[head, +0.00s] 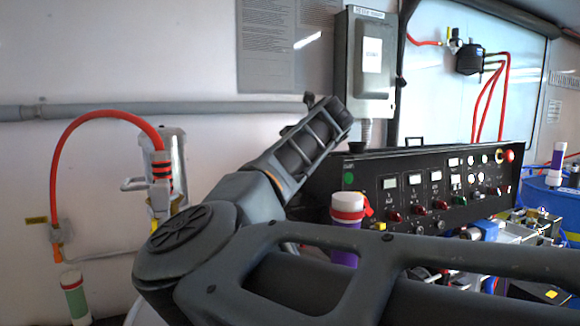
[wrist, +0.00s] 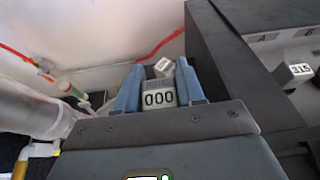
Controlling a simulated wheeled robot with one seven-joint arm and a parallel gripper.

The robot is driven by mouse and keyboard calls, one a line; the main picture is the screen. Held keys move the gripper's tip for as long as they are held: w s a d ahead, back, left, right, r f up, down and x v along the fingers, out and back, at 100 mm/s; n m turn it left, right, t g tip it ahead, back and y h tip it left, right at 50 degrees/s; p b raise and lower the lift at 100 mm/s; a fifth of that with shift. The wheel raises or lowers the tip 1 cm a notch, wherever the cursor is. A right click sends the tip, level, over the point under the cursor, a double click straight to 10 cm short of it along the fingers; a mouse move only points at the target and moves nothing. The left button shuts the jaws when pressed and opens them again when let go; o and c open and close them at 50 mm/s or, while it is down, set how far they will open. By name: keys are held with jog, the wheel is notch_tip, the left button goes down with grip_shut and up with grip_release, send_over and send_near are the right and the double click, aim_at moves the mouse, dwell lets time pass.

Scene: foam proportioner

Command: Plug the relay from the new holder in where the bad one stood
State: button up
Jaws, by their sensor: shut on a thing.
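In the wrist view my gripper (wrist: 160,84) has its two blue fingers shut on a light grey block marked 000 (wrist: 159,99), taken to be a relay. The block sits between the fingers with its label facing the camera. A smaller pale block (wrist: 164,67) shows just beyond it, tilted; I cannot tell whether it touches the held one. In the head view my arm crosses the picture and the fingers cannot be made out. No empty socket is clearly visible.
A black control console (head: 430,185) with meters and coloured knobs stands right of my arm in the head view. A grey wall box (head: 364,65) hangs above it. A red hose (head: 75,140) loops at the left. A purple-and-white cylinder (head: 346,225) stands before the console.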

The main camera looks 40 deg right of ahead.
notch_tip(320, 180, up, 6)
jog(key=shift+f+p, duration=0.25)
jog(key=shift+p, duration=0.55)
